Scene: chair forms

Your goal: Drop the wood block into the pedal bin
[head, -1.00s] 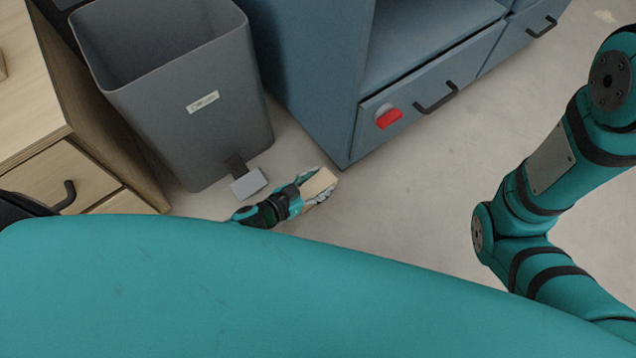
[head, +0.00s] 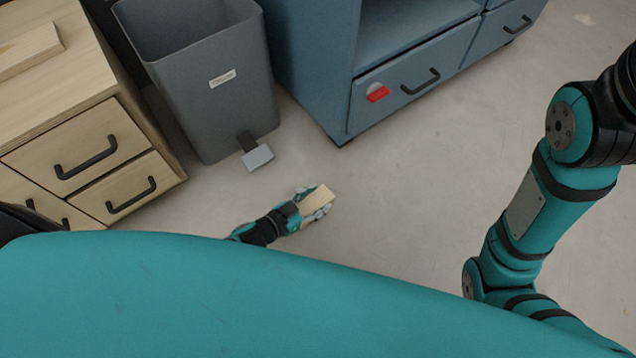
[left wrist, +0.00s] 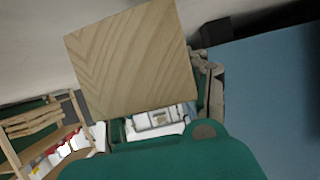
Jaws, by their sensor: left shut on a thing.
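My left gripper (head: 316,203) is shut on the wood block (head: 318,194), a pale block with visible grain. In the left wrist view the block (left wrist: 135,60) fills the upper middle and hides most of the fingers. The pedal bin (head: 205,95) is a tall grey bin at the upper left of the head view, open at the top, with a small label and a light grey pedal (head: 257,158) at its foot. In the head view the gripper shows below and right of the pedal, apart from the bin. My right arm shows at the right, its gripper out of frame.
A wooden drawer unit (head: 85,130) with dark handles stands left of the bin, a flat wooden piece (head: 30,50) on top. Floor (head: 410,170) is clear in the middle.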

